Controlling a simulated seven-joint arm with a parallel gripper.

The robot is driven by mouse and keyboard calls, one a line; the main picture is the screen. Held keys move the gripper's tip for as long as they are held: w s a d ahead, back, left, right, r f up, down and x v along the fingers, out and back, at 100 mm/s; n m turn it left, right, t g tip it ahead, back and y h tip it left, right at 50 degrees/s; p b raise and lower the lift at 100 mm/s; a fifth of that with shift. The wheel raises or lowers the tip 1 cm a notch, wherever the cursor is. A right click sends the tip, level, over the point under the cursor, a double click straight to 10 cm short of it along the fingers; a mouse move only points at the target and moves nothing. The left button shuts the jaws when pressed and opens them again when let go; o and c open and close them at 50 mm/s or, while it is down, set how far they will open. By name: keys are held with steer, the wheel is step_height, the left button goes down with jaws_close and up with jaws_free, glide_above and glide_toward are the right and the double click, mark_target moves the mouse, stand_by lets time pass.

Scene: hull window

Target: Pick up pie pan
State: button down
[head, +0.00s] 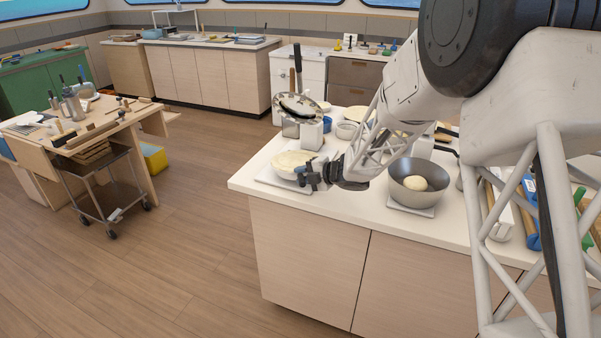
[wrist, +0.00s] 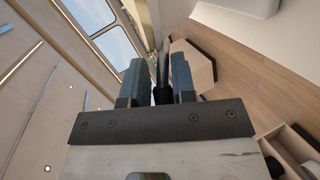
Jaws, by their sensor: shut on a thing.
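The pie pan (head: 292,164), a shallow round dish filled with pale dough, is at the left front of the counter, over a white board (head: 268,178). My gripper (head: 311,176) is at its front right rim.
A metal bowl with a dough ball (head: 407,188) stands right of my gripper. Behind the pan is a tilted metal dish (head: 298,107) with white blocks near it. The counter (head: 345,208) has clear front edge space. A tool cart (head: 100,180) stands at the left.

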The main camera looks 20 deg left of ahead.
mark_target(300, 164)
steer(key=s+d+r, duration=0.1)
steer(key=s+d, duration=0.6)
steer(key=s, duration=0.3)
steer(key=shift+r, duration=0.15)
stand_by(0.7)
steer(key=shift+n+y, duration=0.5)
steer(key=shift+n, duration=0.2)
steer(key=shift+w+a+r, duration=0.1)
steer(key=shift+w+a, duration=1.45)
steer(key=shift+w, duration=0.65)
steer(key=shift+w+a+f, duration=0.1)
steer(key=shift+w+a, duration=1.45)
steer(key=shift+w, duration=0.65)
steer(key=shift+w+a+r, duration=0.1)
steer(key=shift+w+a, duration=1.45)
steer(key=shift+w, duration=0.65)
